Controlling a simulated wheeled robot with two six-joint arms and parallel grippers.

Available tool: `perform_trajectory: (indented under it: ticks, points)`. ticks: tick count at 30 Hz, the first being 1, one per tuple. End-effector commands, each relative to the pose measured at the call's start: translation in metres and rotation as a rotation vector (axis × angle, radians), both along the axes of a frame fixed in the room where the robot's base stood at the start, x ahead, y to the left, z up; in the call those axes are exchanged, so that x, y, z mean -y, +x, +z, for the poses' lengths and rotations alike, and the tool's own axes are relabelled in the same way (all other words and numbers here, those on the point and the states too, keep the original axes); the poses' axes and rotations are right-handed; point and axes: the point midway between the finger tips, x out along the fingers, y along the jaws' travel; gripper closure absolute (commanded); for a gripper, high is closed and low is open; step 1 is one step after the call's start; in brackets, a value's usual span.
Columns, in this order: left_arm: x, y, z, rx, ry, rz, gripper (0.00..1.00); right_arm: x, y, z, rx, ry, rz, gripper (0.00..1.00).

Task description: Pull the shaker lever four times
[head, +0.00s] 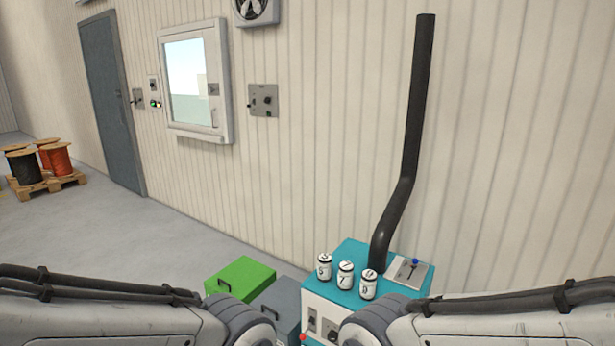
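A teal and white machine (345,297) stands against the wall at the lower right. On its top right is a grey plate (421,281) with a small blue-knobbed lever (415,262). On its front a small switch panel (311,320) and a red knob (303,337) show, partly cut off by the frame's edge and my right arm. I cannot tell which of these is the shaker lever. My two arms come in from the lower left and lower right. Neither gripper is in view.
Three white marked canisters (345,275) stand on the machine's top. A black pipe (405,140) rises behind them. A green box (240,278) and a grey box (283,300) stand to its left. Cable reels (57,159) sit on a pallet far left. Floor between is clear.

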Motion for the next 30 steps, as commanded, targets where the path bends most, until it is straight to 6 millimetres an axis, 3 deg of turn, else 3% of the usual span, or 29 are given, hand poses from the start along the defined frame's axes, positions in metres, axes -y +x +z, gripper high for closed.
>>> perform_trajectory:
  ticks: [1,2,30]
  points:
    - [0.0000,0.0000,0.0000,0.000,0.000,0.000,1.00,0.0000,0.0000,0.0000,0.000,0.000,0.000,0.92]
    - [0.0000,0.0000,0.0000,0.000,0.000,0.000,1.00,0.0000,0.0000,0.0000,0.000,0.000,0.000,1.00]
    - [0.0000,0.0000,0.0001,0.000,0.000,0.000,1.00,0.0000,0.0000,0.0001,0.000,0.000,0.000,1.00]
